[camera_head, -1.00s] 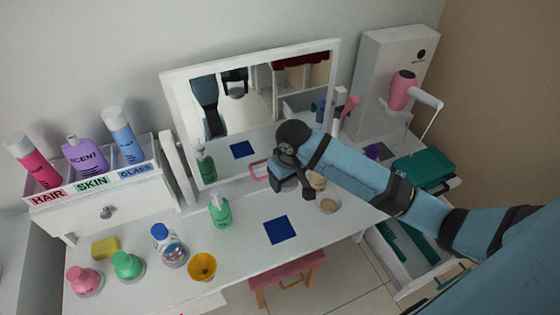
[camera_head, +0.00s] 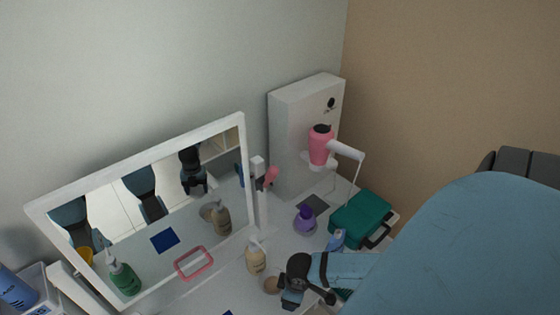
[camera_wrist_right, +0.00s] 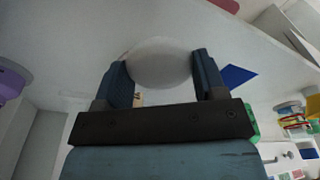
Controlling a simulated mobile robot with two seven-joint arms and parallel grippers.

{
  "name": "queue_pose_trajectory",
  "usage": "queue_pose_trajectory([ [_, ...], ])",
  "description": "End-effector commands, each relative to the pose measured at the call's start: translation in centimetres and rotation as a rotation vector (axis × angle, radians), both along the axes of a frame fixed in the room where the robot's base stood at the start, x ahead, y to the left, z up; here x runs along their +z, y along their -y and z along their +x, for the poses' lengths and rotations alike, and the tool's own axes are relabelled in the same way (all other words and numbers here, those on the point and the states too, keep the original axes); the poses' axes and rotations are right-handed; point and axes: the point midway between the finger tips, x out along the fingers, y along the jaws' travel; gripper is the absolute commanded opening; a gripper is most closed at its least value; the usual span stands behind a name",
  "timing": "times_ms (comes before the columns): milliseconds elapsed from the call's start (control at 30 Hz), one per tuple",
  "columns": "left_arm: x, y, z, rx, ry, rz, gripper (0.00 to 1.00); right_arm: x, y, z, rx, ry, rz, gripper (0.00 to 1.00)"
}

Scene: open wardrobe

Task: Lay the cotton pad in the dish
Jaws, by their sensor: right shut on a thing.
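The cotton pad (camera_wrist_right: 158,62) is a white disc between the two blue fingers of my right gripper (camera_wrist_right: 160,80) in the right wrist view. The fingers are shut on its sides. The dish cannot be picked out in the right wrist view. My left gripper is not in view.
A white-framed mirror (camera_head: 140,150) stands to the left.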

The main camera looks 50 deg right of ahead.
Motion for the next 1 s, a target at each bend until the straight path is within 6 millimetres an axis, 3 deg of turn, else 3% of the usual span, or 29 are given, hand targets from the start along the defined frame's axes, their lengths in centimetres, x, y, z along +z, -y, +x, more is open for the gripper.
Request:
queue_pose_trajectory([
  [267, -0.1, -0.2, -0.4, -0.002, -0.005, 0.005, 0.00, -0.6, 0.2, 0.3, 0.007, 0.000, 0.000, 0.43],
  [667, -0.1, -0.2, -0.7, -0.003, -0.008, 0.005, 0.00, -1.9, 0.6, 4.0, 0.006, 0.000, -0.001, 0.43],
  [1000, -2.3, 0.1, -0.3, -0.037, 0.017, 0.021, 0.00, -3.5, 0.9, 7.0, 0.008, 0.001, 0.000, 0.43],
])
